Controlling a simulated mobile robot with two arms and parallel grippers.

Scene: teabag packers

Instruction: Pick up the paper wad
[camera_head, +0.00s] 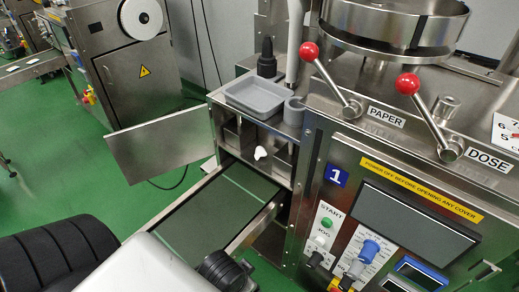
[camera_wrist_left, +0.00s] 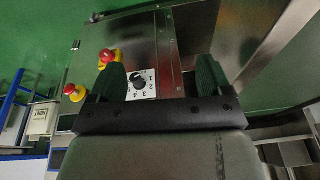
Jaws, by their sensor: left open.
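A small white lump that looks like the paper wad (camera_head: 260,153) sits in the open bay of machine 1 in the head view, just above the inner end of the pulled-out tray with the green belt (camera_head: 213,212). My left gripper (camera_wrist_left: 160,78) shows in the wrist view with its two green-padded fingers wide apart and nothing between them. The wad is not visible in the wrist view. In the head view, parts of my arm fill the lower left, and I cannot make out the fingers there. My right gripper is in neither view.
An open metal door (camera_head: 160,143) stands left of the bay. A grey bin (camera_head: 254,97) sits on the ledge above. Red-knobbed levers (camera_head: 309,51) and the control panel (camera_head: 340,245) are to the right. The wrist view shows a panel with a dial (camera_wrist_left: 142,82) and red stop buttons.

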